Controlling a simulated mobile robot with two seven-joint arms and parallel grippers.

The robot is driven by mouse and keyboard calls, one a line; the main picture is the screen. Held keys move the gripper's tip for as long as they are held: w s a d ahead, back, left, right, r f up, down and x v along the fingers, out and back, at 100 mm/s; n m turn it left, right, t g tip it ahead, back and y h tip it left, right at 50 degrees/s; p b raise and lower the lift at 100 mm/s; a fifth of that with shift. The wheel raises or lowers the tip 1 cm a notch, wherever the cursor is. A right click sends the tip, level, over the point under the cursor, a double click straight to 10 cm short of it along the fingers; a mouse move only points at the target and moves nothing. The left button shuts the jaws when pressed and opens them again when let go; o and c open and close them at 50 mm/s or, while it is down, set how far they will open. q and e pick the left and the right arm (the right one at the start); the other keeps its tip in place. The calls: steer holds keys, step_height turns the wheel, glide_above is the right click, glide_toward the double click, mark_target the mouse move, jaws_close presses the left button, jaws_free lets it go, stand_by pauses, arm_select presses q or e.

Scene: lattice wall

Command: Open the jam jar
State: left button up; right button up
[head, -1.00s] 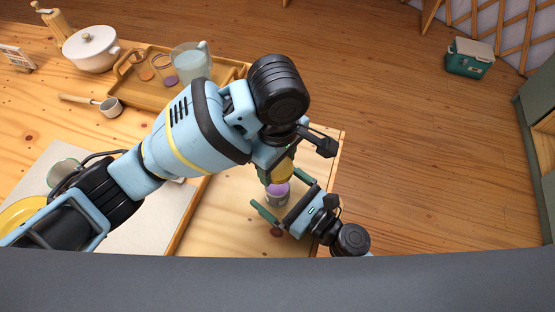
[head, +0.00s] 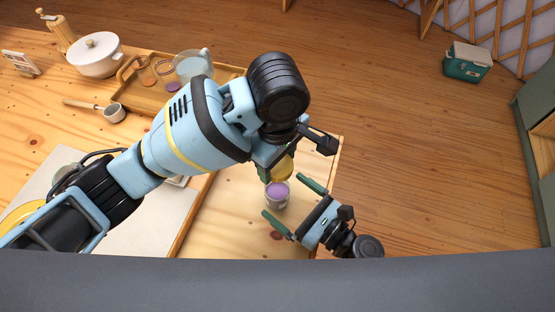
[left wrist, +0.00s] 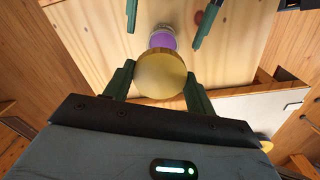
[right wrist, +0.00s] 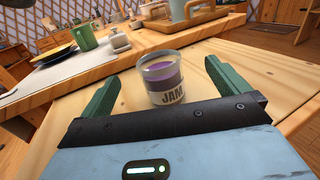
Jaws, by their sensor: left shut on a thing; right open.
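The jam jar (head: 277,194) stands upright and open on the bare wood near the table's corner, with purple jam inside. Its JAM label shows in the right wrist view (right wrist: 172,97). My left gripper (head: 278,168) is shut on the round gold lid (left wrist: 160,74) and holds it above and beside the jar, apart from it. The lid also shows in the head view (head: 284,168), partly hidden by the gripper.
A wooden tray (head: 140,97) with a glass pitcher (head: 191,66) and small jars stands at the back. The table edge lies close to the right of the jar.

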mark_target(278, 167)
arm_select(q)
steer(key=shift+r, duration=0.5)
arm_select(e)
steer(key=shift+s+d+r, duration=0.35)
steer(key=shift+s+d, duration=0.2)
steer(key=shift+d, duration=0.1)
arm_select(q)
steer(key=f+b, duration=0.1)
steer(key=f, duration=0.3)
steer(key=shift+s+b, duration=0.2)
steer(key=shift+b, duration=0.15)
steer(key=shift+f, duration=0.15)
arm_select(e)
steer(key=v, duration=1.2)
arm_select(q)
steer(key=shift+s, duration=0.1)
